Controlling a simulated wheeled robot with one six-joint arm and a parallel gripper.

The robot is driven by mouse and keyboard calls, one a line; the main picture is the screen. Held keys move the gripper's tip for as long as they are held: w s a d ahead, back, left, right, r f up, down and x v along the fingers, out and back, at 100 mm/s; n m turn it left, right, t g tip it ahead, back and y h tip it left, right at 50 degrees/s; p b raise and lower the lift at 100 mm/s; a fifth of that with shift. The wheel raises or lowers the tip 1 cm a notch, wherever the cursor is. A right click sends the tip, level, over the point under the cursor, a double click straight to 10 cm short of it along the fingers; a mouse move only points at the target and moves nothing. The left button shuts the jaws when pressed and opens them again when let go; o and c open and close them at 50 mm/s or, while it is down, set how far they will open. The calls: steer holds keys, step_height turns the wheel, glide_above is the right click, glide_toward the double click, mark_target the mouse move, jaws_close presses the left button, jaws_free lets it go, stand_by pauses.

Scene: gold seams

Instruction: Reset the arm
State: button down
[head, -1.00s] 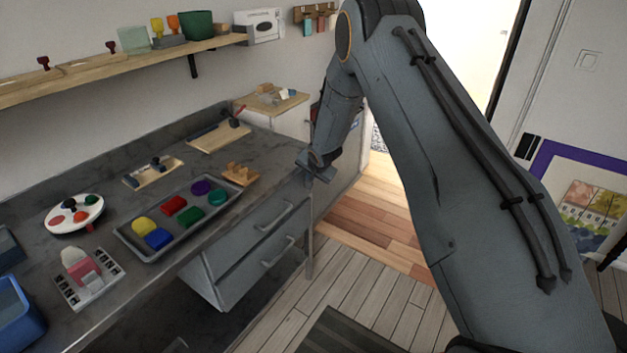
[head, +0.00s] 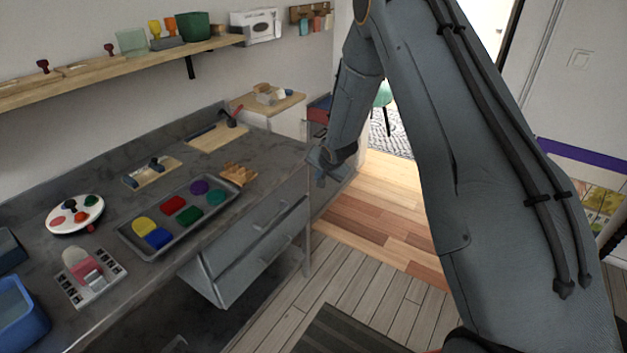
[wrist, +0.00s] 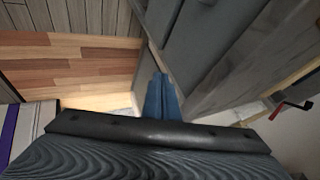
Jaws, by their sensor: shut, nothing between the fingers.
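My gripper (head: 318,168) hangs off the right end of the grey workbench, at about the height of its top, clear of any object. In the wrist view its blue-grey fingers (wrist: 161,97) are together with nothing between them. The grey workbench (head: 85,180) runs along the wall at the left, with two drawers (head: 255,235) below its right part. My arm fills the right half of the head view.
On the bench lie a tray (head: 125,232) of coloured pieces, a round palette (head: 88,220), a pink-topped stamp block (head: 90,275) and a blue bin (head: 20,318). A shelf (head: 120,68) hangs above. Open wooden floor (head: 375,225) lies right of the bench.

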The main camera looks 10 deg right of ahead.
steer(key=s+d+r+n+g+h, duration=0.1)
steer(key=s+d+r+n+g, duration=0.1)
steer(key=s+r, duration=0.65)
steer(key=s+d+r+n+g+h, duration=0.15)
steer(key=s+r, duration=0.25)
steer(key=s, duration=0.9)
steer(key=s+r+n+g, duration=0.1)
steer(key=s+n, duration=0.1)
steer(key=s, duration=0.8)
steer(key=s+r+n+g+y, duration=0.1)
steer(key=s+r+g, duration=0.1)
steer(key=s, duration=0.8)
steer(key=shift+d+n, duration=0.25)
steer(key=shift+n, duration=0.1)
steer(key=shift+s+r, duration=0.1)
